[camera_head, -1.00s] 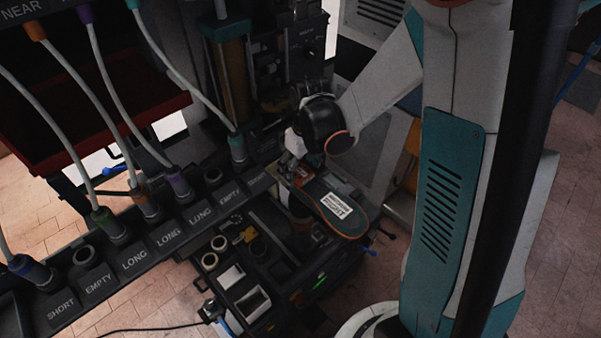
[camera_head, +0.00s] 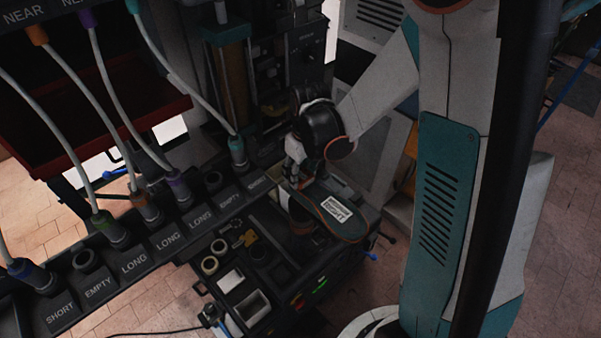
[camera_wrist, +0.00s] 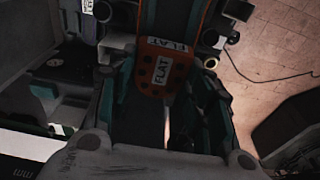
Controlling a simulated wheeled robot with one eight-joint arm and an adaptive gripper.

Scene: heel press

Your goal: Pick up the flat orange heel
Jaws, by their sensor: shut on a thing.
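The flat orange heel (camera_wrist: 160,75), marked FLAT on two white labels, lies between my gripper's two fingers in the wrist view. My gripper (camera_wrist: 160,110) is shut on it. The heel is at the near end of a dark teal shoe sole (camera_wrist: 172,14) with an orange edge; I cannot tell whether they are joined. In the head view my gripper (camera_head: 294,180) is at the left end of the sole (camera_head: 348,227), which bears a white label on its upper face. The heel is mostly hidden there by my gripper.
A rack (camera_head: 150,246) with labelled sockets and hanging cables runs along the left. A dark bench with small trays and rings (camera_head: 209,265) stands below the sole. A press column (camera_head: 232,85) rises behind my gripper. Tiled floor is open at lower left and right.

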